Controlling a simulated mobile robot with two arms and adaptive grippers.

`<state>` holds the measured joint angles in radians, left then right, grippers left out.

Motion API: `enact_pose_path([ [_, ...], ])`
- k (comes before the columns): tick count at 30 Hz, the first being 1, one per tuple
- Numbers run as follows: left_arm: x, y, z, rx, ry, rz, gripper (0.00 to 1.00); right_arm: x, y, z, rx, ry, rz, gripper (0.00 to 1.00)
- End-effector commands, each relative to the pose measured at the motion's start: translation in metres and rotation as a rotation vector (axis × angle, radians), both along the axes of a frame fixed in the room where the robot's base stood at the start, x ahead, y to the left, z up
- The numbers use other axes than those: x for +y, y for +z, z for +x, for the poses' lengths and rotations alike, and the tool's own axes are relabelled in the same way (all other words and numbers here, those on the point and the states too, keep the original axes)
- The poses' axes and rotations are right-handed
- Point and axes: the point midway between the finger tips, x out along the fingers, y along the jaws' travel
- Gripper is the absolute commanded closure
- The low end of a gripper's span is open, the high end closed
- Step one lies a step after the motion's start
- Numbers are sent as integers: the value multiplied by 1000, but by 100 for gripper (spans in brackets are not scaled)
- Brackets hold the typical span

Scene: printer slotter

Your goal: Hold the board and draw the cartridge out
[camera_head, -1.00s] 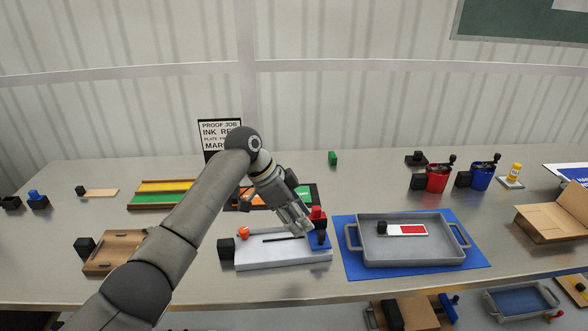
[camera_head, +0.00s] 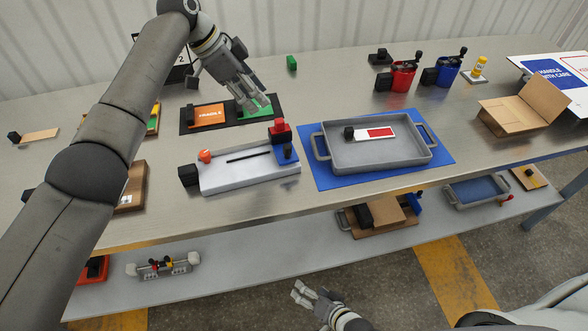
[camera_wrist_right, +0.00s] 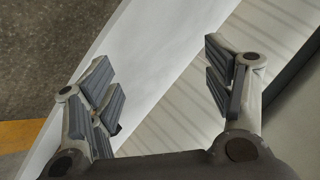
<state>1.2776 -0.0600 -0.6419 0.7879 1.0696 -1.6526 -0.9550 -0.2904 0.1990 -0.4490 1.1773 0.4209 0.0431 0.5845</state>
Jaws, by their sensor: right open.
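A white board (camera_head: 222,176) with a dark slot lies on the table, with a black block at its left end, an orange knob and a blue right end. A red piece with a black base (camera_head: 279,131) stands at its right end; I cannot tell whether it is the cartridge. My left gripper (camera_head: 257,106) is behind the board in the picture, over the green panel of a dark plate; its jaw state is unclear. My right gripper (camera_head: 300,293) is low in front of the table, apart from the board. It is open and empty in the right wrist view (camera_wrist_right: 165,95).
A grey tray (camera_head: 325,150) on a blue mat (camera_head: 442,151) holds a red-and-white card (camera_head: 376,133), right of the board. Red (camera_head: 402,78) and blue (camera_head: 446,72) cups and an open cardboard box (camera_head: 522,105) stand farther right. A lower shelf (camera_head: 225,275) holds several items.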

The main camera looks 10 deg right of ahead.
Motion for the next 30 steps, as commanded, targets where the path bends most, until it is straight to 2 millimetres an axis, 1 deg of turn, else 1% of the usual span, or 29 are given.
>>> enact_pose_path([
  [1, 0, 0, 0, 0, 0, 0, 64, 14, 24, 14, -38, -31, 86, 26],
  [2, 0, 0, 0, 0, 0, 0, 64, 21, 38, 22, -57, -54, 143, 26],
  [3, 0, 0, 0, 0, 0, 0, 64, 32, 58, 31, -77, -82, 222, 26],
  [5, 0, 0, 0, 0, 0, 0, 64, 48, 88, 43, -105, -121, 346, 26],
  [6, 0, 0, 0, 0, 0, 0, 64, 57, 109, 49, -120, -145, 430, 26],
  [8, 0, 0, 0, 0, 0, 0, 64, 71, 141, 57, -135, -176, 562, 26],
  [9, 0, 0, 0, 0, 0, 0, 64, 81, 164, 60, -141, -195, 655, 26],
  [10, 0, 0, 0, 0, 0, 0, 64, 87, 180, 62, -143, -209, 724, 26],
  [11, 0, 0, 0, 0, 0, 0, 64, 93, 197, 64, -142, -222, 795, 26],
  [12, 0, 0, 0, 0, 0, 0, 64, 101, 220, 64, -138, -238, 892, 26],
  [14, 0, 0, 0, 0, 0, 0, 64, 111, 254, 64, -122, -259, 1041, 26],
  [15, 0, 0, 0, 0, 0, 0, 64, 116, 277, 62, -107, -272, 1143, 26],
  [16, 0, 0, 0, 0, 0, 0, 64, 119, 293, 63, -91, -291, 1218, 26],
  [17, 0, 0, 0, 0, 0, 0, 64, 115, 301, 73, -80, -338, 1280, 26],
  [18, 0, 0, 0, 0, 0, 0, 64, 112, 314, 82, -60, -388, 1365, 26],
  [22, 0, 0, 0, 0, 0, 0, 64, 99, 357, 105, 15, -523, 1643, 26],
  [24, 0, 0, 0, 0, 0, 0, 64, 83, 354, 127, 34, -622, 1718, 26],
  [27, 0, 0, 0, 0, 0, 0, 64, 62, 355, 150, 66, -738, 1837, 26],
  [30, 0, 0, 0, 0, 0, 0, 64, 42, 355, 167, 98, -830, 1954, 26],
])
